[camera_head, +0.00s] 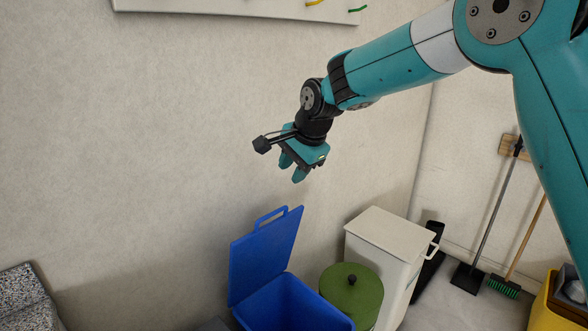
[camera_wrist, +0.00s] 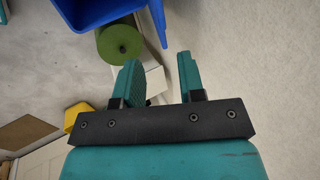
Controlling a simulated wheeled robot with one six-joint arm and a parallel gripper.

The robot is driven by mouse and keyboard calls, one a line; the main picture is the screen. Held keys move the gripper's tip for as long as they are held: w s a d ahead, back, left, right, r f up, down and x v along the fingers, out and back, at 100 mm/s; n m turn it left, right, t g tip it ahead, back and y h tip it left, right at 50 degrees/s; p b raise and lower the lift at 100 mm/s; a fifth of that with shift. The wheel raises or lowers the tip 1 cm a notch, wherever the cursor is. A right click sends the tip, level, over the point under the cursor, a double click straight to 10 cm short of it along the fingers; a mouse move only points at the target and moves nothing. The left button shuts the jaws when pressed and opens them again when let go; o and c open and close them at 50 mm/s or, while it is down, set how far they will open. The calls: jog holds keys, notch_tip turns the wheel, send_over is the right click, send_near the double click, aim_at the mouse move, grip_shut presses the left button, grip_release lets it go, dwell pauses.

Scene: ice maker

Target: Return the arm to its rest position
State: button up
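My gripper (camera_head: 292,173) hangs in the air in front of the wall, above the bins, in the head view. Its teal fingers point down. In the wrist view the gripper (camera_wrist: 158,78) shows two fingers with a gap between them and nothing held. My teal arm (camera_head: 400,62) reaches in from the upper right, with the elbow high at the top right. The gripper touches nothing that I can see.
Below stand a blue bin (camera_head: 290,305) with its lid raised, a round green bin (camera_head: 352,293) and a white bin (camera_head: 392,241). A broom (camera_head: 506,285), a dustpan (camera_head: 468,277) and a yellow container (camera_head: 552,315) are at right. The wall around the gripper is bare.

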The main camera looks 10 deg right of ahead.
jog(key=shift+s, duration=0.1)
jog(key=s+d+n+g, duration=0.2)
jog(key=s+n, duration=0.7)
jog(key=s, duration=0.9)
jog(key=s+d+r+n+g+y, duration=0.1)
jog(key=s+n, duration=0.8)
jog(key=s, duration=0.9)
jog(key=shift+s+d+g, duration=0.2)
jog(key=shift+d+g, duration=0.15)
jog(key=shift+g, duration=0.35)
